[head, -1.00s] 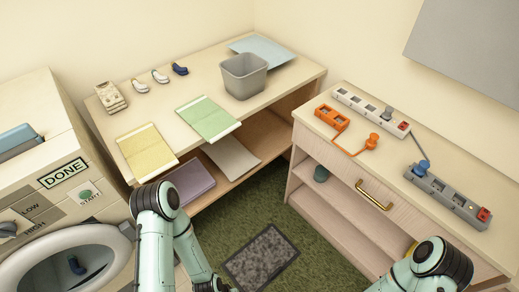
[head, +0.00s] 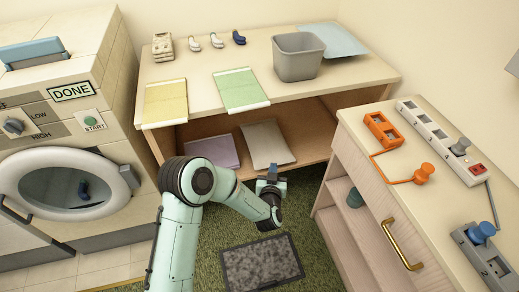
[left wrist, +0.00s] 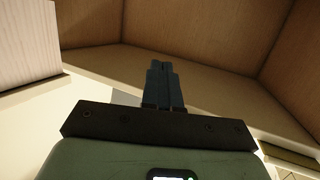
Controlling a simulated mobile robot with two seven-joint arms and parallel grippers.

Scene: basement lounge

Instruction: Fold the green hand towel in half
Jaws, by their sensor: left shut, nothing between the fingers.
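The green hand towel (head: 239,89) lies flat on the wooden tabletop in the head view, its near edge at the table's front edge. My left gripper (head: 271,174) is in front of the table, lower than the top and near the lower shelf, well apart from the towel. In the left wrist view its fingers (left wrist: 164,84) are together with nothing between them; the towel is not clearly visible there. My right gripper is out of view.
A yellow towel (head: 165,102) lies left of the green one, and a grey bin (head: 298,58) stands to its right. The lower shelf holds a purple cloth (head: 214,151) and a grey cloth (head: 266,145). A washer (head: 70,185) and a drawer cabinet (head: 372,190) flank the table.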

